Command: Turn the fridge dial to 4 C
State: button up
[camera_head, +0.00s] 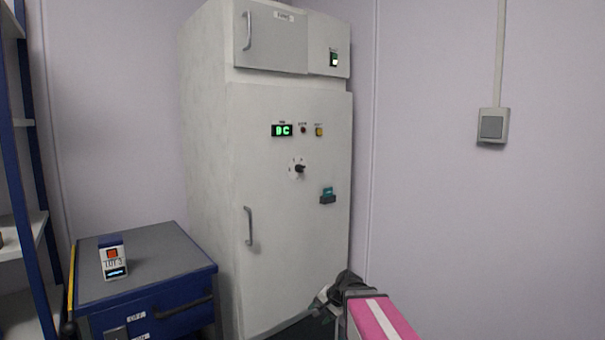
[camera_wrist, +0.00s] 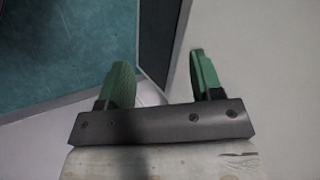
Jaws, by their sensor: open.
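The fridge (camera_head: 290,240) is a tall off-white cabinet in the head view. Its black dial (camera_head: 299,169) sits on the door, with small marks around it that are too small to read. Above the dial a green display (camera_head: 282,130) seems to read "0C" or "9C". My gripper (camera_head: 318,302) is low in front of the fridge door's bottom right, below the dial and well apart from it. In the wrist view my gripper's green fingers (camera_wrist: 158,82) are spread with nothing between them. The dial does not show in the wrist view.
Door handle (camera_head: 249,226) and teal-topped holder (camera_head: 328,195) stick out near the dial. A blue cabinet (camera_head: 150,265) with a small device (camera_head: 113,258) stands left of the fridge. Blue shelving (camera_head: 20,150) is at far left. A wall switch (camera_head: 492,126) is at right.

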jog(key=w+a+r+m+t+y, duration=0.2)
jog(key=w+r+m+t+y, duration=0.15)
jog(key=w+r, duration=0.35)
jog(key=m+t+y, duration=0.4)
jog(key=m+t, duration=0.7)
jog(key=m, duration=0.8)
send_near(301, 170)
jog(key=x, duration=0.9)
jog(key=shift+w, duration=0.15)
jog(key=shift+n, duration=0.25)
jog(key=c, duration=0.9)
